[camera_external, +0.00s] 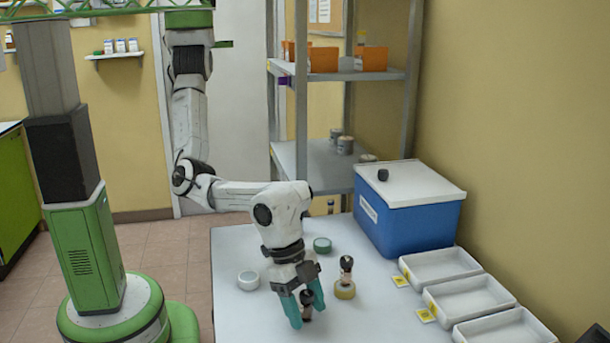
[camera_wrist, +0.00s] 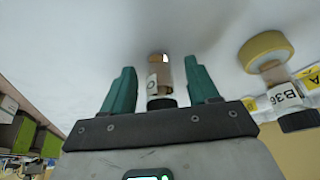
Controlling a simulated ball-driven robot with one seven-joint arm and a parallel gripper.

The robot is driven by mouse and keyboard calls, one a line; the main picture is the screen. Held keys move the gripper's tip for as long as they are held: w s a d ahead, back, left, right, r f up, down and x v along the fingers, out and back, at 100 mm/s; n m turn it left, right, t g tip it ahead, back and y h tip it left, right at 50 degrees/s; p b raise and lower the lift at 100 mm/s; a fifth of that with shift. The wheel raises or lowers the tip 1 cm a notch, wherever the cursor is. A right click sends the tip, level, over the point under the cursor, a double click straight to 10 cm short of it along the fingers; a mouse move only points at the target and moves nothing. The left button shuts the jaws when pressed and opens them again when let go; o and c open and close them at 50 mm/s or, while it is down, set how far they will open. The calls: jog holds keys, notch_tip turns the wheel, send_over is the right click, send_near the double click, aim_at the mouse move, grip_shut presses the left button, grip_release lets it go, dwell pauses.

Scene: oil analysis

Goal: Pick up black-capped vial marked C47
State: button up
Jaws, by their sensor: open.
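A black-capped vial (camera_external: 306,304) stands on the white table between the two teal fingers of my gripper (camera_external: 305,308). In the wrist view the same vial (camera_wrist: 158,82) lies between the open fingers (camera_wrist: 159,68), with a gap visible on each side. Its white label shows only one rounded character, so I cannot read the full mark. A second black-capped vial (camera_external: 346,268) stands to the right on a yellow tape roll (camera_external: 345,289). Its label reads B36 in the wrist view (camera_wrist: 282,95).
A white tape roll (camera_external: 248,280) and a green one (camera_external: 322,245) lie on the table (camera_external: 228,255). A blue box (camera_external: 405,222) with a white lid carries a small black object (camera_external: 383,175). Several white trays (camera_external: 470,298) line the right edge. A metal shelf (camera_external: 340,165) stands behind.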

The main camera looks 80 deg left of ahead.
jog(key=c, duration=1)
jog(key=shift+c, duration=0.2)
